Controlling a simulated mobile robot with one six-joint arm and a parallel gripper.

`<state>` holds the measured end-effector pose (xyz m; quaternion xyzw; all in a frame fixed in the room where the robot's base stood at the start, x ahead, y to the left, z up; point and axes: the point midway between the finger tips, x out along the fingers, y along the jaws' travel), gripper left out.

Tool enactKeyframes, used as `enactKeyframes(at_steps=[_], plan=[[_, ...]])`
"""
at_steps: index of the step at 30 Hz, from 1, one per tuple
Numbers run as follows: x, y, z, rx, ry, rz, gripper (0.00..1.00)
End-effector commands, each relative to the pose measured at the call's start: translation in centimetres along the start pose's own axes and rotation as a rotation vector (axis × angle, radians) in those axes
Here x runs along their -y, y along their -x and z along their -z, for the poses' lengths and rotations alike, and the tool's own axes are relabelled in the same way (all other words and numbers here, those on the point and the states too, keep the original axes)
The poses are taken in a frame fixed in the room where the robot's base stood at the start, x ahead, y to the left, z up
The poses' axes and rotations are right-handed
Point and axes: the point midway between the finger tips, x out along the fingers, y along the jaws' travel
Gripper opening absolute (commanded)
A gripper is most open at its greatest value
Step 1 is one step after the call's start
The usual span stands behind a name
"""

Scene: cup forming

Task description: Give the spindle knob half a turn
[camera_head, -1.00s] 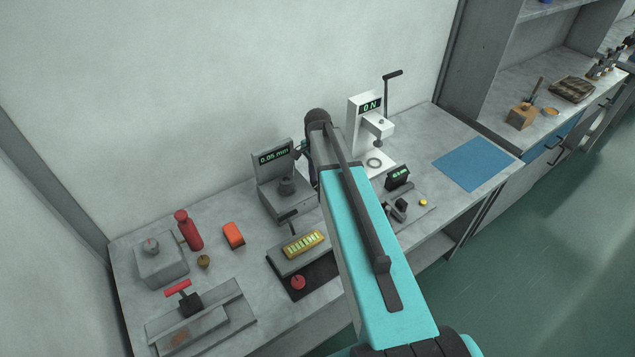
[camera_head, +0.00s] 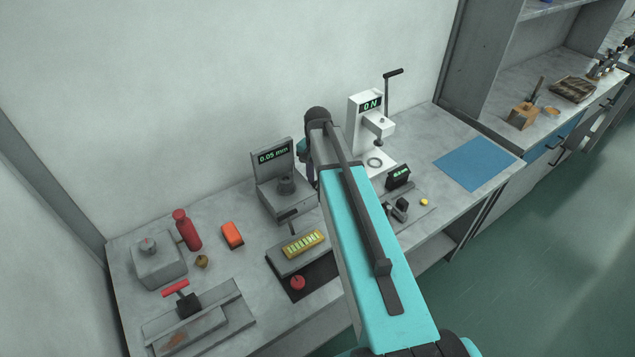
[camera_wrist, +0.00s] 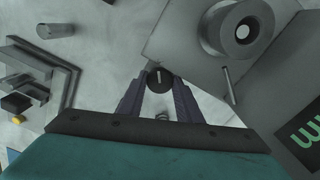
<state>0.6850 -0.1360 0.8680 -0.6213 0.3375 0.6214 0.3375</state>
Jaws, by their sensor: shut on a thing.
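The spindle knob (camera_wrist: 160,75) is a small dark round knob with a pale pointer line, seen in the wrist view beside the lower left edge of the grey gauge block. My gripper (camera_wrist: 160,82) is shut on the knob, with one finger on either side of it. In the head view, the grey gauge (camera_head: 272,178) shows 0.05 mm and has a dark cylinder on its base. The gauge's round cylinder (camera_wrist: 241,28) also shows in the wrist view, just right of my gripper.
A white press (camera_head: 360,118) reading 0 N stands close on the right. A yellow tray (camera_head: 303,243), orange block (camera_head: 231,235) and red bottle (camera_head: 187,230) lie left. A small display device (camera_head: 398,177) stands right. The blue mat (camera_head: 477,163) is empty.

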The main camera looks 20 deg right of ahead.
Motion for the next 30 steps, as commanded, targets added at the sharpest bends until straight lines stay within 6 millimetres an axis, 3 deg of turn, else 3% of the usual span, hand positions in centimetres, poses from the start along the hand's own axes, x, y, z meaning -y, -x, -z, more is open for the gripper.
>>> enactKeyframes(at_steps=[4,5,8,22,30], plan=[[-0.03,0.03,0.03,-0.001,-0.002,0.000,0.09],[-0.03,0.03,0.03,-0.001,-0.002,0.000,0.33],[-0.03,0.03,0.03,0.000,-0.002,0.000,0.50],[-0.01,0.03,0.01,0.000,-0.019,0.000,0.50],[0.00,0.08,0.00,0.000,-0.116,-0.001,0.50]])
